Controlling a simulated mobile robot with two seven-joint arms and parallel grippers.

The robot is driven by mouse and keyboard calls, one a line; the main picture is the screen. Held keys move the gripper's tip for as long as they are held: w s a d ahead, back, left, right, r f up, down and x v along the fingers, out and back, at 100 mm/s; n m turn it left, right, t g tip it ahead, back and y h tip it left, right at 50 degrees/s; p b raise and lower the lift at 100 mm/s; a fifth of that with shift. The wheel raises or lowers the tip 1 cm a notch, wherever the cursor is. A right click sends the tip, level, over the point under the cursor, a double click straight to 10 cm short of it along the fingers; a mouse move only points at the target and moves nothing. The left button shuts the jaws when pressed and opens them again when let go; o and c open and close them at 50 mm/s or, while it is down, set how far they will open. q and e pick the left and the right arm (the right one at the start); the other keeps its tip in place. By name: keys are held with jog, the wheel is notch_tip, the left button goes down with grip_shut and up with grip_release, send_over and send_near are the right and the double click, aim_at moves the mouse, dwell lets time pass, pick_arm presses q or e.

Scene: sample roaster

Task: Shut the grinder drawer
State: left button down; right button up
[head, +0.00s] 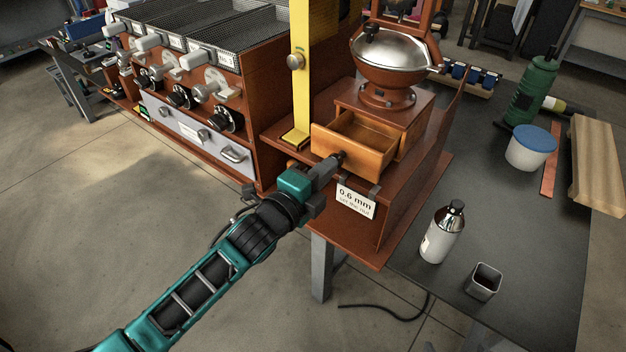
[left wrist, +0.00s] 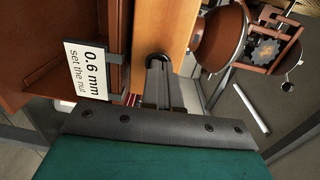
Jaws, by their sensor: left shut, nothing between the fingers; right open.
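The grinder (head: 385,95) is a reddish wooden box with a silver bowl on top. Its lighter wooden drawer (head: 366,159) is pulled out, and its empty inside shows from above. My left gripper (head: 338,159) is shut and empty, with its tips at the middle of the drawer front. In the left wrist view the shut fingers (left wrist: 160,72) point at the drawer front (left wrist: 158,22), where a dark round knob (left wrist: 160,56) shows at the tips. I cannot tell whether they touch. My right gripper is not in view.
A "0.6 mm set the nut" sign (head: 355,201) stands just right of my gripper. A yellow post (head: 300,75) rises left of the grinder. The roaster bank (head: 195,100) is further left. A silver bottle (head: 441,234) and square cup (head: 484,281) stand on the grey table.

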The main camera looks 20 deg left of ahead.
aim_at(344, 150)
pick_arm(q)
jog(key=x, duration=0.3)
jog(key=b+x, duration=0.1)
jog(key=x, duration=0.5)
jog(key=shift+d+r, duration=0.1)
jog(key=shift+r, duration=0.4)
pick_arm(e)
jog(key=shift+s+f, duration=0.15)
jog(key=shift+f, duration=0.55)
pick_arm(q)
jog(key=shift+r, duration=0.1)
jog(key=shift+s, duration=0.1)
pick_arm(e)
jog(key=shift+s+r, duration=0.1)
